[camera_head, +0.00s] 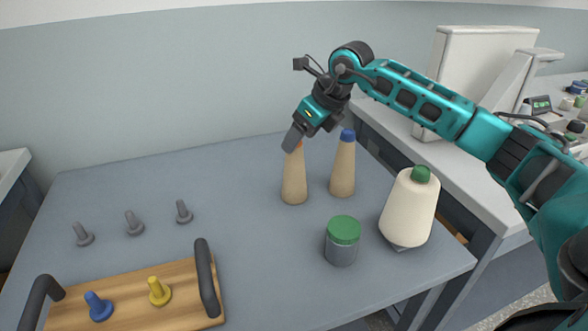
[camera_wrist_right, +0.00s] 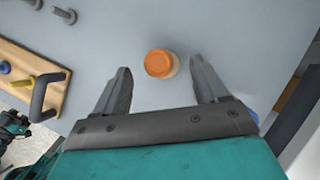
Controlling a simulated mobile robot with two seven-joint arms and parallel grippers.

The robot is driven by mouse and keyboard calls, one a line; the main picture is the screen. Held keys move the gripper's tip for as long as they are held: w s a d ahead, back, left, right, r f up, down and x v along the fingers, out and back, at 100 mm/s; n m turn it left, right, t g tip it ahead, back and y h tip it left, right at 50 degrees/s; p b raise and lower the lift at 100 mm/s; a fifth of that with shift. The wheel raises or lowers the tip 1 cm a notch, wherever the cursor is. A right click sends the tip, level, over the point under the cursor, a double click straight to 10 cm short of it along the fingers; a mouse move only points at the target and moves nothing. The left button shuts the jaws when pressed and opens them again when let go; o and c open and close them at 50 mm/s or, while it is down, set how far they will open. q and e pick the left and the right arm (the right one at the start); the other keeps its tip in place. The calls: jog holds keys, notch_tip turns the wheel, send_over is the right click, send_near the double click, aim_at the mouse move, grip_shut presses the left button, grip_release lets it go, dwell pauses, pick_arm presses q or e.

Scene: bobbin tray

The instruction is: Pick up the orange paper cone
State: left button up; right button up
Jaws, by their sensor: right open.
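The orange paper cone (camera_head: 294,180) stands upright on the grey table, a tan cone with an orange tip. My right gripper (camera_head: 292,140) is above it and covers part of its tip in the head view. In the right wrist view the cone's orange top (camera_wrist_right: 159,63) lies between the two open fingers of the right gripper (camera_wrist_right: 160,82), slightly beyond their tips, with no finger touching it in that view. My left gripper is not in view.
A blue-tipped tan cone (camera_head: 343,170) stands close to the right. A green-lidded jar (camera_head: 342,241) and a cream thread cone (camera_head: 408,208) stand in front. A wooden tray (camera_head: 190,271) with dark handles and several grey pegs (camera_head: 134,223) are at left.

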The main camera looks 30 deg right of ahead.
aim_at(295, 168)
jog(key=x, duration=0.5)
jog(key=shift+w+a+f, duration=0.1)
jog(key=shift+w+f, duration=0.1)
jog(key=shift+f, duration=0.1)
jog(key=shift+c, duration=0.2)
jog(key=c, duration=1.3)
jog(key=shift+r, duration=0.15)
